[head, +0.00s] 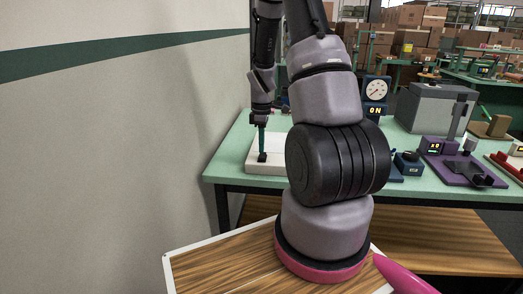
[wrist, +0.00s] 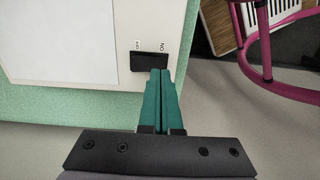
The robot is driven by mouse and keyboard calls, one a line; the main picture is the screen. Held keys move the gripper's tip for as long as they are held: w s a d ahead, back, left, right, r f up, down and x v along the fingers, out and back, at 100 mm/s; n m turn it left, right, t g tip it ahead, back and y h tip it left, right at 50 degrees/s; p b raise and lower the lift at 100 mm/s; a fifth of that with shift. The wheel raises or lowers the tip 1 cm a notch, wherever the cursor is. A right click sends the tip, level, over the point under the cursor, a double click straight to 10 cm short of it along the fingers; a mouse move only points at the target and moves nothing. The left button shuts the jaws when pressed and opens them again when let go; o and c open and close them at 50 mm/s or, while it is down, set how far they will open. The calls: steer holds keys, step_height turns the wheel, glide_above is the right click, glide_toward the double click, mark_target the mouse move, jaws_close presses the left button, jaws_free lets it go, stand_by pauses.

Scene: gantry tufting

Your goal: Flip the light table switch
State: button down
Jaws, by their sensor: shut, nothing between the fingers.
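The light table (head: 256,167) is a white slab at the left end of the green workbench. In the wrist view its pale panel (wrist: 60,40) fills the upper left. Its switch (wrist: 143,62) is a small black rocker on the white border, with tiny lettering beside it, one mark reading ON. My gripper (wrist: 160,73) has green fingers, shut together and empty. The fingertips are at the right part of the switch; I cannot tell whether they touch it. In the head view my gripper (head: 262,150) points down at the switch, and my arm hides part of the slab.
The green bench (head: 225,158) also carries a dial device (head: 375,98) with an ON display, a grey box machine (head: 432,108) and a purple fixture (head: 462,172) to the right. A wall (head: 110,130) is at the left. A pink round frame (wrist: 267,60) stands beyond the bench edge.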

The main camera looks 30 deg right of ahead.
steer(key=shift+f, duration=0.9)
steer(key=shift+s+a+f, duration=0.1)
steer(key=shift+f, duration=0.1)
steer(key=shift+w+d+r, duration=0.25)
steer(key=shift+w+d, duration=0.2)
steer(key=shift+w, duration=0.2)
steer(key=shift+r, duration=0.1)
